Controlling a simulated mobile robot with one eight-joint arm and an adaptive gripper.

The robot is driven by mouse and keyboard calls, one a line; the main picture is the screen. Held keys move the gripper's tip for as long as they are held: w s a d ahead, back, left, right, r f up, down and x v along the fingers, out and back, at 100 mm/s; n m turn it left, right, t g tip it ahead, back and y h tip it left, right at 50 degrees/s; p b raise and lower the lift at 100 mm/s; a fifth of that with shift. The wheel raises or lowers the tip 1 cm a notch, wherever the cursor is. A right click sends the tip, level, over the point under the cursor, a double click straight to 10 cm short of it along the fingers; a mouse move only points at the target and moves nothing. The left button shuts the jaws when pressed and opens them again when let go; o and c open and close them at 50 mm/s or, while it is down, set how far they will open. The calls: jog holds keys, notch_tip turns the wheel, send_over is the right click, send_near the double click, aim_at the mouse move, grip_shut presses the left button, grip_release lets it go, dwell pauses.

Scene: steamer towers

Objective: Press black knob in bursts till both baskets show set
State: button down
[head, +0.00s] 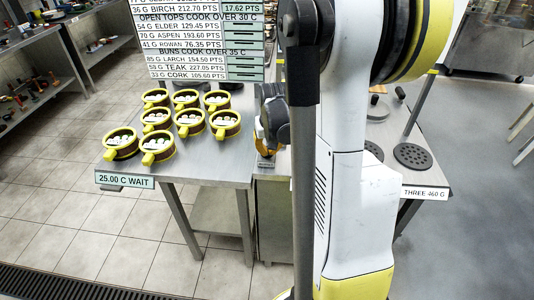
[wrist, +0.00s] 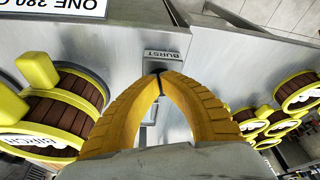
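My gripper (wrist: 160,73) has its two yellow fingers together at the tips, with nothing seen between them. The tips are at a small grey plate marked BURST (wrist: 165,55). No black knob shows clearly; the fingers may hide it, and I cannot tell whether they touch it. In the head view my gripper (head: 263,142) is low over the table, partly hidden by my arm. Several round brown baskets (head: 157,149) with yellow rims and handles hold white pieces on the table's left. A basket marked BIRCH (wrist: 58,118) is left in the wrist view. A sign reads 25.00 C WAIT (head: 125,180).
A board (head: 200,40) lists names, grams and points. A perforated dark disc (head: 413,156) and a THREE 460 G sign (head: 425,193) are at the right. My arm blocks the middle. Tiled floor (head: 60,215) is clear at the left.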

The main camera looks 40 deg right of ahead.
jog(key=shift+f+b, duration=0.4)
jog(key=shift+f, duration=0.2)
notch_tip(320, 180, up, 5)
jog(key=p, duration=0.4)
jog(key=shift+r, duration=0.15)
jog(key=s+a+r+p, duration=0.3)
jog(key=s+a+p, duration=0.1)
jog(key=s+a, duration=0.3)
jog(key=s+a+r+p, duration=0.3)
jog(key=s+a, duration=0.5)
jog(key=a, duration=0.3)
jog(key=shift+s+a+p, duration=0.15)
jog(key=shift+s+p, duration=0.15)
jog(key=shift+p, duration=0.3)
